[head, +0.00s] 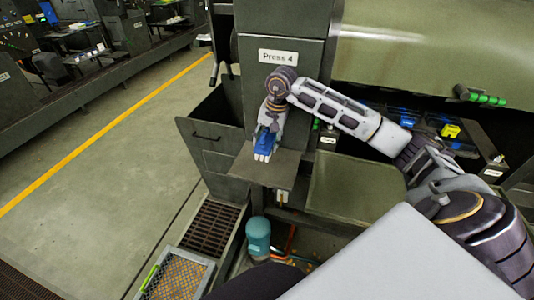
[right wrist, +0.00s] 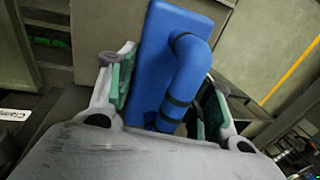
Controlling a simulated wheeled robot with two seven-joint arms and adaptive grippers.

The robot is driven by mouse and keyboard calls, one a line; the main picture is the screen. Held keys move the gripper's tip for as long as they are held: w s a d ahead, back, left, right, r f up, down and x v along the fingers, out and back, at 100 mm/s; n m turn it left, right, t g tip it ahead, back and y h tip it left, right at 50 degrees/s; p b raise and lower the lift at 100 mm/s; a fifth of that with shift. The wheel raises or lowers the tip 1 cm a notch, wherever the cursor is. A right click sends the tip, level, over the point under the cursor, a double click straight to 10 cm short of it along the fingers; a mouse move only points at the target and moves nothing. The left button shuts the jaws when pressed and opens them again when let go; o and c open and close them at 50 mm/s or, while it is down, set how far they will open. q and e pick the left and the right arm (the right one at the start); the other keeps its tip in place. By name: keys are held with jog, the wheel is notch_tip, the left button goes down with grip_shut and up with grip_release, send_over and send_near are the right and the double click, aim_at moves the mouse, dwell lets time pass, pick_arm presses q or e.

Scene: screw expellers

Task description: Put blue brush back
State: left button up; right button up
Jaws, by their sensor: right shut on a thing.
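The blue brush (head: 263,142) hangs below my right wrist in the head view, in front of the press marked "Press 4" (head: 278,57). Its pale bristles point down. My right gripper (head: 266,128) is shut on it. In the right wrist view the blue brush (right wrist: 150,62), with its looped handle and dark bands, lies between the green-padded fingers of my right gripper (right wrist: 165,98). The brush is over or close to a small flat shelf (head: 277,174); I cannot tell whether they touch. My left gripper is not in view.
An open dark bin (head: 205,130) stands left of the shelf. Below are a floor grate (head: 213,228), a teal rounded object (head: 258,236) and a mesh tray (head: 177,277). Blue and yellow items (head: 450,130) lie in a recess at the right. The floor at left is clear.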

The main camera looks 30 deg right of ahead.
jog(key=shift+f, duration=1.4)
jog(key=shift+f+p, duration=0.55)
jog(key=shift+f, duration=1.3)
jog(key=shift+f, duration=0.1)
jog(key=o, duration=1)
